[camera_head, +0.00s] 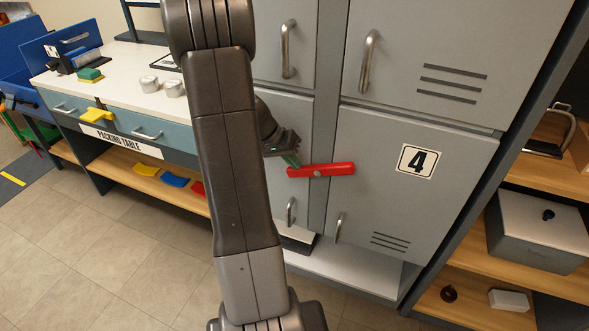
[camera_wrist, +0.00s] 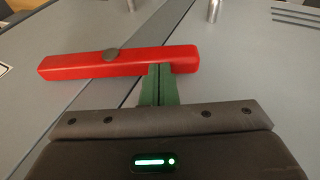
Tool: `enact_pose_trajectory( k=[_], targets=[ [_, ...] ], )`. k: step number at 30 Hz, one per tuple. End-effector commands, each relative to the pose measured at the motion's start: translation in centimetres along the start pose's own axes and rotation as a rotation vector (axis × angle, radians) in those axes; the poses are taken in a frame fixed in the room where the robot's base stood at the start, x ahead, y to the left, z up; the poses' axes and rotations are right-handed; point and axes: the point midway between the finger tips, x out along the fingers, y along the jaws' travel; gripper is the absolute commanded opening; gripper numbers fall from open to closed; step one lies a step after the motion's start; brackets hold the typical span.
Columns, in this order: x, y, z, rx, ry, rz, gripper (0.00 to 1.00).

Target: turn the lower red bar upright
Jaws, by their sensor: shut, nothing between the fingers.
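The red bar (camera_head: 335,170) lies nearly level across the grey lockers, over the upright strip between the lower doors. A round dark pivot shows on it. It also shows in the wrist view (camera_wrist: 80,65), running across the picture with its right end slightly higher. My gripper (camera_head: 292,160) is at the bar's left end in the head view. In the wrist view its green fingers (camera_wrist: 161,84) are together, with their tips at the bar's lower edge near its right end. Nothing is between them. Whether the tips touch the bar I cannot tell.
A locker door marked 4 (camera_head: 440,185) has a bar handle (camera_head: 339,228) below the red bar. Another handle (camera_head: 291,211) stands to its left. A packing table (camera_head: 120,105) is at left and wooden shelves (camera_head: 550,180) are at right. Floor is clear at lower left.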

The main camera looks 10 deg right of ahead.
Motion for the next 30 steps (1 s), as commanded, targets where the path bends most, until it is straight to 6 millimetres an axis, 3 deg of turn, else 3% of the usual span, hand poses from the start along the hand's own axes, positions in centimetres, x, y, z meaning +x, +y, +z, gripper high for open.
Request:
enact_pose_trajectory(
  k=[9, 24, 30],
  targets=[
    [2.4, -1.6, 0.7, -0.081, 0.001, 0.264, 0.00],
    [5.6, -2.1, 1.7, -0.216, -0.002, 0.719, 0.00],
    [6.6, -1.8, 1.9, -0.216, 0.000, 0.730, 0.00]
  ],
)
